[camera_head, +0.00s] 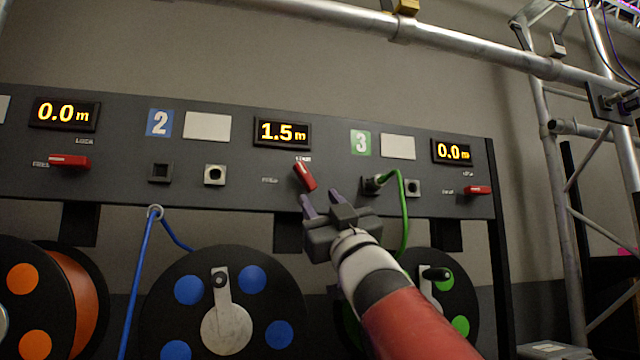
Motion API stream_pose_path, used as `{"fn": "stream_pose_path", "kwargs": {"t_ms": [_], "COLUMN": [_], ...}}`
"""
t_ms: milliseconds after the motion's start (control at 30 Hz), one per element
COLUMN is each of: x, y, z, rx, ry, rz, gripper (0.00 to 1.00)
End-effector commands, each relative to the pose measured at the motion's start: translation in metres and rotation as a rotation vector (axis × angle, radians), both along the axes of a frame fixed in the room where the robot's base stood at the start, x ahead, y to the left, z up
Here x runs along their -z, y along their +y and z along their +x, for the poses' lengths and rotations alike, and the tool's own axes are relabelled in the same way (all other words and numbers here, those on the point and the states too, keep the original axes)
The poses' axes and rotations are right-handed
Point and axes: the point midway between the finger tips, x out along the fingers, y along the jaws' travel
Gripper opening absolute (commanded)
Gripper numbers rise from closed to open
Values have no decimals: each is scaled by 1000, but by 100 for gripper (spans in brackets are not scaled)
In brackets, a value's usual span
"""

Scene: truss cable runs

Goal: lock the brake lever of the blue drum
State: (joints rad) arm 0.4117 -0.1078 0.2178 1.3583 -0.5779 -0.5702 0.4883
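The blue drum (257,328), a black reel with blue round spots, hangs below panel section 2. Its red brake lever (304,177) sits under the 1.5 m display (282,133). The lever is tilted, its upper end leaning left, between a label at its left and one above it. The label at the left is too blurred to read surely. I cannot tell whether a finger touches the lever.
A green cable (405,205) hangs from a plugged socket just right of my gripper. A blue cable (140,270) passes through a ring at the left. Other red levers, on the left (68,160) and right (478,190), lie level. Truss tubes (545,66) cross above and stand at the right.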

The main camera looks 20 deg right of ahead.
Motion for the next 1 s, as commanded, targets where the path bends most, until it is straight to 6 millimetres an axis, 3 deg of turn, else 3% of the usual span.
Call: {"fn": "stream_pose_path", "kwargs": {"t_ms": [367,767,1000], "x": [-43,-48,-48], "y": [9,11,11], "z": [41,48,48], "rx": [3,6,6], "ry": [-1,0,0], "rz": [0,-1,-1], "gripper": [38,38,9]}}
